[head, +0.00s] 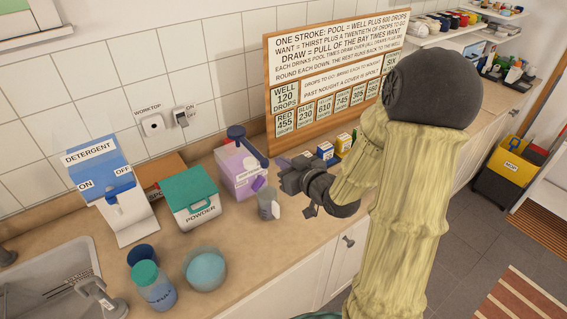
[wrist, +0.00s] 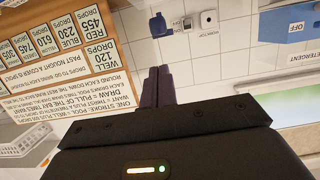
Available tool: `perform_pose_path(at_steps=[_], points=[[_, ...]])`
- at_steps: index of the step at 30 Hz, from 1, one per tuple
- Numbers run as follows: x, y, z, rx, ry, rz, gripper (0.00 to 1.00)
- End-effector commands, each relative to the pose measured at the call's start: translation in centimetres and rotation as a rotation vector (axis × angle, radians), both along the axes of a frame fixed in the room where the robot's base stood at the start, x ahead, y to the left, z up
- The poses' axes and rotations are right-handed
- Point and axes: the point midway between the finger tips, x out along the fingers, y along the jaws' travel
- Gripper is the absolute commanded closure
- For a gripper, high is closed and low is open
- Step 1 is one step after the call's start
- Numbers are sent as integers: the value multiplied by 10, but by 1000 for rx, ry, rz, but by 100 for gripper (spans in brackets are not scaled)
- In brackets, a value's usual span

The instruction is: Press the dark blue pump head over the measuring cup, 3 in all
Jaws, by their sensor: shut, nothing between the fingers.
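The dark blue pump head (head: 236,132) tops a lilac pump bottle (head: 240,168) on the worktop, its spout slanting down to the right. A dark blue shape at the top of the wrist view (wrist: 158,25) looks like the same pump head. A small grey cup (head: 266,206), likely the measuring cup, stands in front of the bottle; its contents cannot be made out. My gripper (head: 284,170) is to the right of the bottle and apart from the pump head. Its dark fingers are together and empty in the wrist view (wrist: 158,85).
A green-lidded powder box (head: 190,200), a detergent dispenser (head: 105,185), a teal-lidded jar (head: 152,285) and a pale blue ball-like object (head: 205,269) stand left. Small blue and yellow boxes (head: 343,144) stand behind my gripper. A sign board (head: 335,80) leans at the wall.

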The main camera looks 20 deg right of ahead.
Motion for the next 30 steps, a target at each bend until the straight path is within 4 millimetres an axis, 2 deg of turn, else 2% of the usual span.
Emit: perform_pose_path(at_steps=[19, 30], points=[[0, -1, 2, 2, -2, 0, 100], [-13, -3, 28, 1, -5, 1, 100]])
